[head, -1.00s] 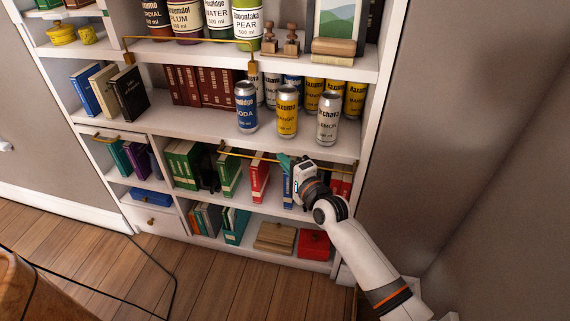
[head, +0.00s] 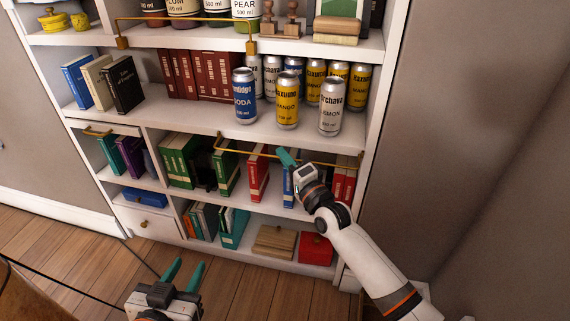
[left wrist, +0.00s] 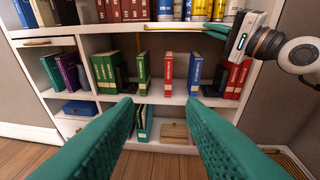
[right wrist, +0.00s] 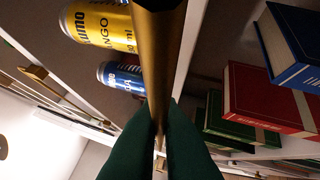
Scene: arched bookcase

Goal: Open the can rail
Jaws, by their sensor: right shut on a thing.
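The can rail (head: 240,151) is a thin brass bar along the front of the can shelf. Its bar sits at or just below the shelf edge, below the standing cans. My right gripper (head: 288,158) is at the middle of this bar. In the right wrist view the brass bar (right wrist: 158,50) runs to the green fingers (right wrist: 166,110), which are shut on it; their exact contact is partly hidden. My left gripper (head: 184,268) is open and empty, low in front of the bookcase.
Several cans stand on the shelf, with a blue soda can (head: 244,96), a yellow mango can (head: 287,99) and a lemon can (head: 330,105) in front. Another brass rail (head: 185,17) fronts the bottles above. Books (head: 258,175) stand below. Open floor (head: 90,240) lies left.

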